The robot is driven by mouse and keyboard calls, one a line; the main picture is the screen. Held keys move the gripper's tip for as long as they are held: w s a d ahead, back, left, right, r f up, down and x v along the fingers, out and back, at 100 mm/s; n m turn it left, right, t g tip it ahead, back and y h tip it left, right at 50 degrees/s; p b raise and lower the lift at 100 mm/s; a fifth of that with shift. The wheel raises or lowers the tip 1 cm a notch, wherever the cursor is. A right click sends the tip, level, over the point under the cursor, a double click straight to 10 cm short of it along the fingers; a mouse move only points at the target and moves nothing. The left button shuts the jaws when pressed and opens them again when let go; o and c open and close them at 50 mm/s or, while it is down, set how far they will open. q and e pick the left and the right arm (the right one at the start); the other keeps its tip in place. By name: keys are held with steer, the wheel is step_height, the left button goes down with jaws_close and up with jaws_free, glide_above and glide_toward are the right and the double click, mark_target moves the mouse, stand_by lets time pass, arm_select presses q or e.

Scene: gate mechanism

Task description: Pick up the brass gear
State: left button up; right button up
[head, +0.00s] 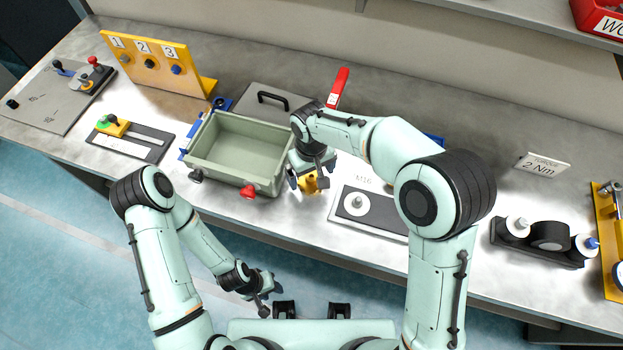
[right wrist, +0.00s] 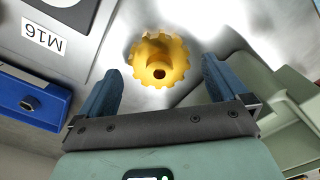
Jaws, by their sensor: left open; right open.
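The brass gear (head: 310,183) is on the metal bench, between the green-grey bin and the M16 plate. In the right wrist view the gear (right wrist: 159,60) is a yellow toothed wheel with a dark centre hole. My right gripper (head: 307,181) is over it in the head view and partly hides it. In the right wrist view the right gripper (right wrist: 160,82) is open, with its blue fingers on either side of the gear's near edge and apart from it. My left gripper (head: 266,299) is low, off the bench's front edge, away from the gear.
The green-grey bin (head: 274,182) stands just left of my right gripper. The M16 plate (head: 379,214) with a peg lies to the right. A red-handled item (head: 338,88) and a black-handled lid (head: 250,100) are behind. A blue bin (right wrist: 30,100) shows in the wrist view.

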step_height(320, 180, down, 2)
steer(key=shift+w+f, duration=0.1)
steer(key=c, duration=1.2)
